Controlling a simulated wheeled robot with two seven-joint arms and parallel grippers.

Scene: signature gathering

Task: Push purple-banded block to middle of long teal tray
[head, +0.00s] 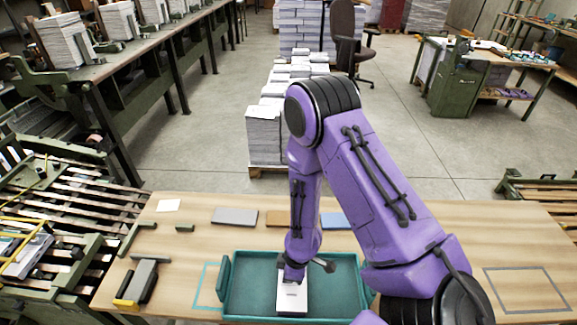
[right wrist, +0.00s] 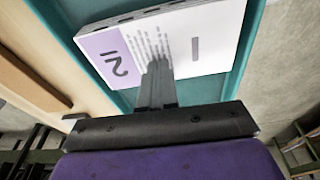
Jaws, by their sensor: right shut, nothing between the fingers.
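The long teal tray (head: 235,300) lies at the front middle of the wooden table. A white block (head: 292,302) sits inside it, near the middle of its length. In the right wrist view the block (right wrist: 205,48) shows a purple band (right wrist: 118,62) with a dark mark at its left end. My right gripper (head: 291,280) points down at the block from its far side, shut with nothing between the fingers. In the right wrist view its fingertips (right wrist: 158,68) overlap the block's face; I cannot tell whether they touch it. My left gripper is not in view.
A grey slab (head: 235,216), a brown slab (head: 275,218) and a blue slab (head: 336,220) lie behind the tray. A dark tool with a yellow end (head: 142,281) lies left. A grey outline (head: 525,290) marks bare table at right.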

